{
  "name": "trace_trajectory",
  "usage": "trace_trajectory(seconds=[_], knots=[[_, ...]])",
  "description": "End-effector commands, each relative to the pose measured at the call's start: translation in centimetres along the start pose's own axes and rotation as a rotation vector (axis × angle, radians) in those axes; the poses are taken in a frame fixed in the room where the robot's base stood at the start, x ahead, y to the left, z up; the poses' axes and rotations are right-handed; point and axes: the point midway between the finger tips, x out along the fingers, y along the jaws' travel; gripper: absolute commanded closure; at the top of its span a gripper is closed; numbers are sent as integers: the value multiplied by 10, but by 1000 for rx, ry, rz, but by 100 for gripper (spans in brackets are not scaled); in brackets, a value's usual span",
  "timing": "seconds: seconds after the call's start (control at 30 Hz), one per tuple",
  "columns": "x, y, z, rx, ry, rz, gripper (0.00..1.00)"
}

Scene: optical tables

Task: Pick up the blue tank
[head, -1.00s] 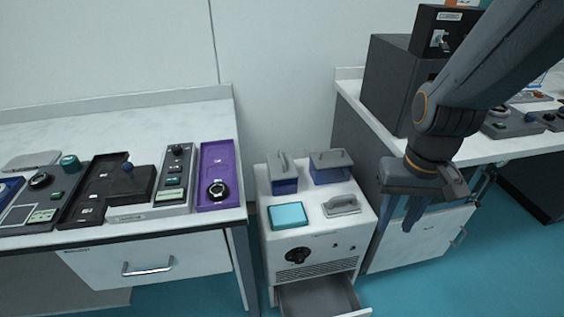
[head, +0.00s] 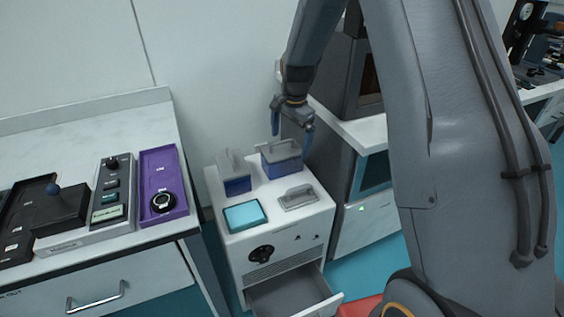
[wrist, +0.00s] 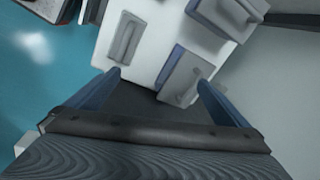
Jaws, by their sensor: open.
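One blue tank (head: 284,164) is at the back right, the other (head: 236,184) at the back left. My gripper (head: 291,141) is open and empty, just above the back right tank, with its fingers spread. In the wrist view, that tank's lid (wrist: 182,78) lies ahead, between the fingertips and nearer the right one. The other tank's lid (wrist: 228,14) is at the top. I cannot tell whether a finger touches the tank.
A cyan square box (head: 245,215) and a loose grey handled lid (head: 298,197) lie on the cabinet's front. Its drawer (head: 290,297) is open below. A bench with a purple tray (head: 160,170) is at left; another bench (head: 368,132) is close at right.

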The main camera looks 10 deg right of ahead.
Motion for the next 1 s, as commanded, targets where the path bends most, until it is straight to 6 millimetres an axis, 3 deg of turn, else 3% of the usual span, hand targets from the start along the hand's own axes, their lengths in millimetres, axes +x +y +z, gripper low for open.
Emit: trace_trajectory(seconds=[0.03, 0.1, 0.3, 0.77, 1.0], knots=[[17, -13, -9, 60, 1, -5, 0], [33, -30, -20, 146, 4, -16, 0], [62, -57, -37, 303, 6, -36, 0], [102, -66, -41, 343, 6, -40, 0], [132, -72, -40, 342, 5, -39, 0]])
